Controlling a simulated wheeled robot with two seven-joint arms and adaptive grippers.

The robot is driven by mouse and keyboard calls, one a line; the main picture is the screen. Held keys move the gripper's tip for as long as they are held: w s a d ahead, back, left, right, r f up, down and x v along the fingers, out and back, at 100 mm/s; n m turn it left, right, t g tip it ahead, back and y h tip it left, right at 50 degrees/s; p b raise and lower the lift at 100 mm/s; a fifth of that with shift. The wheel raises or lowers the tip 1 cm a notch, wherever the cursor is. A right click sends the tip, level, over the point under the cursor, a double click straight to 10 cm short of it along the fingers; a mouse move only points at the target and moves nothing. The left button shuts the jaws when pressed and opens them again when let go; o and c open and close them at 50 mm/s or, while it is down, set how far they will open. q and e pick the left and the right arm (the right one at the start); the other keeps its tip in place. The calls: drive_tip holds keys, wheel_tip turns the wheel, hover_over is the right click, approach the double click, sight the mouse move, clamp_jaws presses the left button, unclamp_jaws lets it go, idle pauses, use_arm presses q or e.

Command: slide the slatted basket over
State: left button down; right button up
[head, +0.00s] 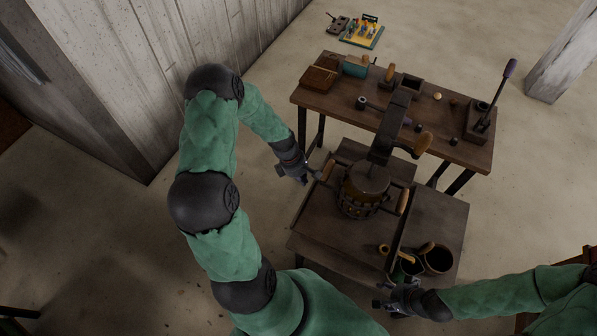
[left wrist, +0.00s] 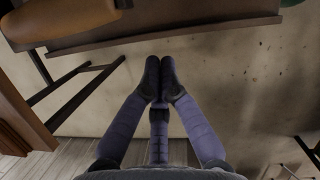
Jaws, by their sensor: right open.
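The slatted basket (head: 357,206) is a dark round cage under a brown round block (head: 367,178), standing on the low wooden table (head: 322,226). A wooden handle (head: 328,170) sticks out on its left side and another (head: 403,201) on its right. My left gripper (head: 305,180) is just left of the left handle, apart from the basket. In the left wrist view its fingertips (left wrist: 160,78) are together with nothing seen between them, over the floor beside a table edge. My right gripper (head: 380,294) is open at the table's front right, well away from the basket.
A dark beam (head: 393,120) reaches over the basket. Dark cups (head: 437,259) and a green item (head: 408,264) stand at the right front. A back bench (head: 335,98) holds a wooden box, a lever press (head: 480,118) and small parts. The table left of the basket is clear.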

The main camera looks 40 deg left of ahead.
use_arm(q)
drive_tip(key=shift+w+d+r, duration=0.1)
drive_tip(key=shift+w+d, duration=0.4)
drive_tip(key=shift+d, duration=0.35)
drive_tip(key=shift+w+d, duration=0.5)
drive_tip(key=shift+d, duration=0.3)
drive_tip(key=shift+w+d+p, duration=0.35)
drive_tip(key=shift+d+p, duration=0.05)
drive_tip(key=shift+d, duration=0.3)
drive_tip(key=shift+a, duration=0.1)
